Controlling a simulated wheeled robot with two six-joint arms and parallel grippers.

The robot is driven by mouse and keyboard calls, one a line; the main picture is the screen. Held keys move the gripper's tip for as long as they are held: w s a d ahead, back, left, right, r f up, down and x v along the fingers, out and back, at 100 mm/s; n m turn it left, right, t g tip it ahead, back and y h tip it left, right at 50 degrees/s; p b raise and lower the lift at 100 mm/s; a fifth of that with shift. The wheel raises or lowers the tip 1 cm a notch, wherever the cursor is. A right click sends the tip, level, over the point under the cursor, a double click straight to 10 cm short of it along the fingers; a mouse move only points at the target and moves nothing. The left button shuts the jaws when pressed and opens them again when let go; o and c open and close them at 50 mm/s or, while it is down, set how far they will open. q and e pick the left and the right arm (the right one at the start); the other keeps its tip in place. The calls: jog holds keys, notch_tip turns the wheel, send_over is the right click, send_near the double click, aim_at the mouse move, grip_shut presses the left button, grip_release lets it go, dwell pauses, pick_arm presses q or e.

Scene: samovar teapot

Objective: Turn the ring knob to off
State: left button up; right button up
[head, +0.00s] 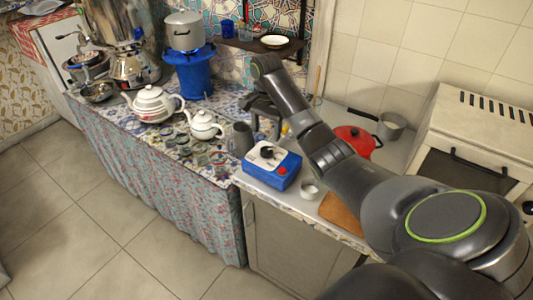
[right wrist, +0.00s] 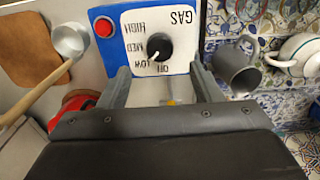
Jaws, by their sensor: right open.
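The ring knob (head: 267,152) is a small black dial on the white face of a blue box (head: 284,178) on the counter. In the right wrist view the knob (right wrist: 159,46) shows a white pointer line slanting down-left, on the LOW and MED side of the upside-down lettering; its exact setting is hard to tell. My right gripper (right wrist: 160,72) is open and empty. Its two fingers reach toward the box, one on each side of the knob in the picture, with no contact visible. In the head view the gripper (head: 265,125) is behind the box. My left gripper is out of view.
A grey mug (right wrist: 237,66) stands beside the box, with a white teapot (head: 205,125) beyond it. The counter's front edge is close to the box.

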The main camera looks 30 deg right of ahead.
aim_at(266, 149)
jog(key=shift+f, duration=3.6)
jog(key=c, duration=1)
